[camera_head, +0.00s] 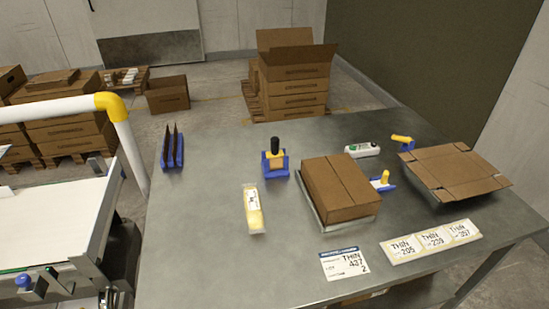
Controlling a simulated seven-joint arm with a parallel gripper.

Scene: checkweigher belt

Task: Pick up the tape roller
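My gripper is not in view. I cannot tell for sure which item is the tape roller. One small tool with a yellow upright part on a blue base (382,182) stands just right of the closed carton, partly hidden by it. Another yellow and blue tool (402,141) lies behind the flattened carton at the right. A black-topped yellow tool (275,153) sits upright in a blue holder (275,169) left of the closed carton. All three are on the grey metal table (205,225).
A closed carton (339,187) rests on a grey plate. A flattened carton (455,171) overhangs the right edge. A yellow-white packet (252,209), label cards (431,241), a printed label (344,263), a white-green device (362,150) and a blue rack (172,152) are also there. Left-front table is clear.

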